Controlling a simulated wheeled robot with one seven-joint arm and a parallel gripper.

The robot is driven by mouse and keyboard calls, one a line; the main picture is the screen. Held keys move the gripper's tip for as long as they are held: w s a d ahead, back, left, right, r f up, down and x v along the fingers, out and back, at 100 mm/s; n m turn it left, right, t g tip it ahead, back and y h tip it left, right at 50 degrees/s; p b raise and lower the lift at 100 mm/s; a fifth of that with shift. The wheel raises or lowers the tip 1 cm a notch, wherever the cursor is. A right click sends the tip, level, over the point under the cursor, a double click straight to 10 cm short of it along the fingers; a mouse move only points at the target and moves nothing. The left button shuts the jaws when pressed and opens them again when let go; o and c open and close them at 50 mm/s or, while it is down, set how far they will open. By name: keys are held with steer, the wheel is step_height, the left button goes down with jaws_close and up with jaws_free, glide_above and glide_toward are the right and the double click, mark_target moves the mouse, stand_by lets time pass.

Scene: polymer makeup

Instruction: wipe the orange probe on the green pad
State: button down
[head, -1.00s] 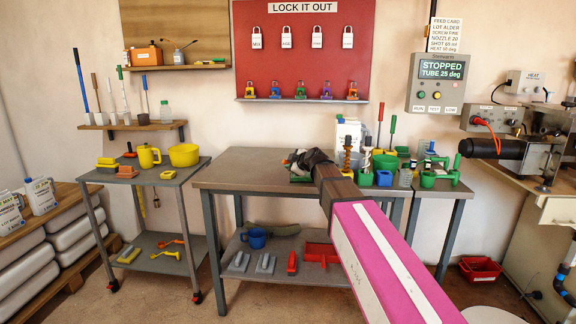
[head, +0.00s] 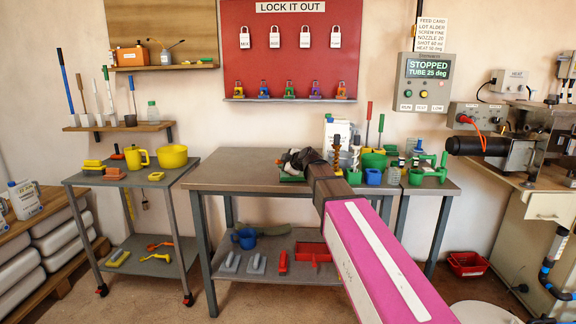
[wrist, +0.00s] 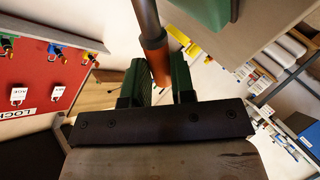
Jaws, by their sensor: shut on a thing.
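My gripper (wrist: 158,74) has two dark green fingers, shut on the orange probe. The probe (wrist: 156,60) shows as an orange grip between the fingers with a grey rod running up out of the wrist view. In the head view, my gripper (head: 296,161) is dark and small above the main workbench, and I cannot make out the probe there. A green flat thing (head: 291,178), likely the green pad, lies on the bench just below my gripper and is partly hidden by it. A green block edge (wrist: 206,10) also shows at the top of the wrist view, apart from the probe's orange part.
The workbench (head: 236,174) is bare left of my gripper. Green tubs, a blue cup (head: 373,176) and bottles crowd its right side. A yellow bowl (head: 172,157) and jug stand on the left trolley. A red lockout board (head: 288,60) hangs behind. A black nozzle (head: 478,146) juts in at right.

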steer(key=shift+a, duration=1.9)
step_height(320, 180, up, 7)
steer(key=shift+f, duration=0.2)
